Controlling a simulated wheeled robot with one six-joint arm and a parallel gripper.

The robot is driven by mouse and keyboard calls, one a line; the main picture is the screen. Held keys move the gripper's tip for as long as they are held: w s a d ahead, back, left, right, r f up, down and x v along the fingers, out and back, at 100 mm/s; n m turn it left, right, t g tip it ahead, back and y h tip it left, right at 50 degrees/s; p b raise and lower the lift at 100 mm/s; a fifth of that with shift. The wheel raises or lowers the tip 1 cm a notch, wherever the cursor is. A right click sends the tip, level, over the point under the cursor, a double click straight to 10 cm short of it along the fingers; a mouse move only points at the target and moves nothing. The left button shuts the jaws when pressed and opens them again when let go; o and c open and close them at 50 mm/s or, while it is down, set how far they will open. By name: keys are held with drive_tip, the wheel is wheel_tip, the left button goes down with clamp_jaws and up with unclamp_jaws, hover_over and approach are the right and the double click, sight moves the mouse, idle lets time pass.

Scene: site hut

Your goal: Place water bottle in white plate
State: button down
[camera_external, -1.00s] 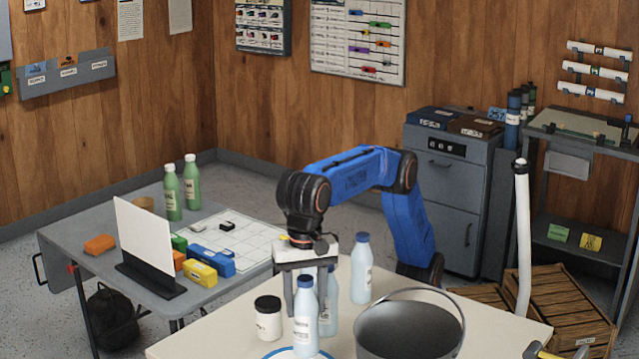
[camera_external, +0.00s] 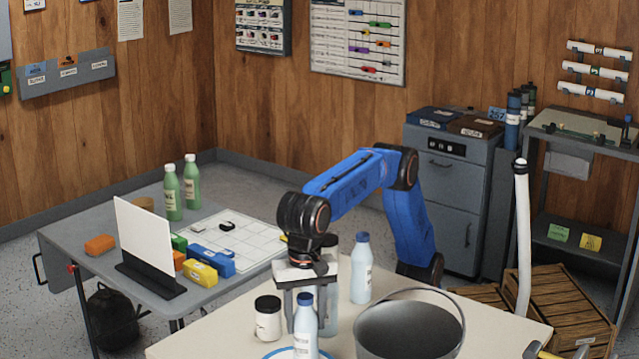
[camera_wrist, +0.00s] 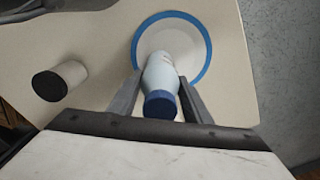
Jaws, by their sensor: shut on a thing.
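My gripper (camera_external: 305,306) is shut on a pale blue water bottle (camera_external: 305,333) with a blue cap, held upright. In the wrist view the bottle (camera_wrist: 161,80) lies between the two fingers of my gripper (camera_wrist: 160,92), its cap toward the camera. The white plate (camera_wrist: 172,36) with a blue rim is beneath the bottle's far end. In the external view only part of the plate (camera_external: 275,353) shows at the bottom edge, around the bottle's foot. I cannot tell whether the bottle's base touches the plate.
A white jar (camera_external: 268,322) with a black lid stands left of the gripper. A second pale bottle (camera_external: 361,275) and a dark-capped bottle (camera_external: 331,300), partly hidden, stand behind. A grey bucket (camera_external: 408,330) stands close on the right. A cluttered side table (camera_external: 70,240) is at left.

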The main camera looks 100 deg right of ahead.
drive_tip(key=shift+f, duration=0.15)
drive_tip(key=c, duration=0.9)
unclamp_jaws()
drive_tip(key=shift+c, duration=0.2)
wheel_tip(320, 180, up, 12)
drive_tip(key=shift+f, duration=0.1)
drive_tip(key=shift+r, duration=0.65)
